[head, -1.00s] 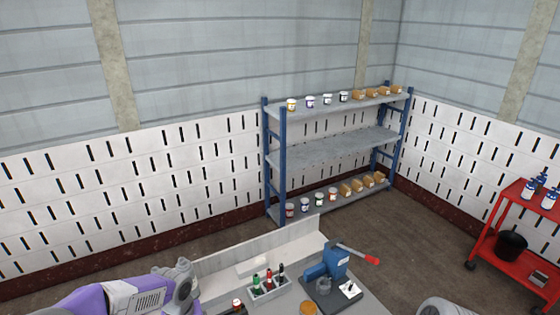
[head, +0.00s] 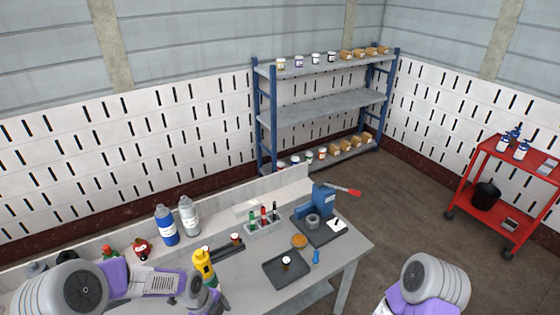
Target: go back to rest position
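My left arm (head: 150,280) comes in from the left, low over the bench, bent, with its wrist (head: 205,292) at the bottom edge. Its gripper fingers do not show. A yellow object (head: 203,265) stands just behind that wrist; I cannot tell whether they touch. Part of my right arm (head: 435,285) shows at the lower right, to the right of the bench and clear of it. Its gripper is out of view.
The grey workbench (head: 345,250) holds a dark tray (head: 270,270), a blue press (head: 322,200), a small bottle rack (head: 264,228), and blue (head: 165,228) and grey (head: 189,217) bottles. A shelf (head: 320,108) stands behind; a red cart (head: 490,215) is at right. Open floor lies between.

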